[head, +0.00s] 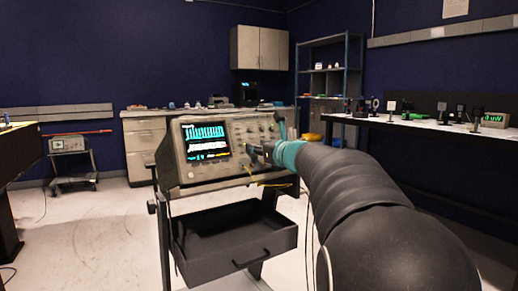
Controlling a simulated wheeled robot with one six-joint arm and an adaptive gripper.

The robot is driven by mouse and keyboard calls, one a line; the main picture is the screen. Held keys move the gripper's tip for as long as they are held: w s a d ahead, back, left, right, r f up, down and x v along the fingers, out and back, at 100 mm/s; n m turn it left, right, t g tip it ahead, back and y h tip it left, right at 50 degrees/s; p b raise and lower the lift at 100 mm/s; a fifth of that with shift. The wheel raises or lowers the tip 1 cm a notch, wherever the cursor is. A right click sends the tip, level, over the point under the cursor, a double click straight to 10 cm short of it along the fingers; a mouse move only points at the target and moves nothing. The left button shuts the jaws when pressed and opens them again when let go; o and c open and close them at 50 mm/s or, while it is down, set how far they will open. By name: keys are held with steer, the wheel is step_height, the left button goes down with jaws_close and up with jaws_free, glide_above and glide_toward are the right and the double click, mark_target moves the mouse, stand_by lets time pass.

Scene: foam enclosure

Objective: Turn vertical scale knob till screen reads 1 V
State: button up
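An oscilloscope (174,150) stands on a cart in the middle of the head view. Its lit screen (206,140) shows a cyan waveform on black with coloured readouts below; the text is too small to read. Several knobs sit on the panel (240,132) right of the screen. My gripper (256,151) is in front of the right part of this panel, at the lower knobs. It is small and dark here, so I cannot tell whether its fingers are open or touch a knob. The vertical scale knob cannot be made out; my gripper and arm cover part of the panel.
The cart has an open black drawer (214,257) below the oscilloscope. Yellow leads (272,184) hang at the panel's lower edge. A dark bench (440,128) with small devices stands at right, and a table edge (20,150) at left. The floor at left (100,225) is clear.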

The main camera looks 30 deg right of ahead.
steer(key=shift+s+f, duration=0.1)
stand_by(0.3)
steer(key=s, duration=0.7)
steer(key=shift+s+d+r, duration=0.25)
steer(key=shift+s+d, duration=0.15)
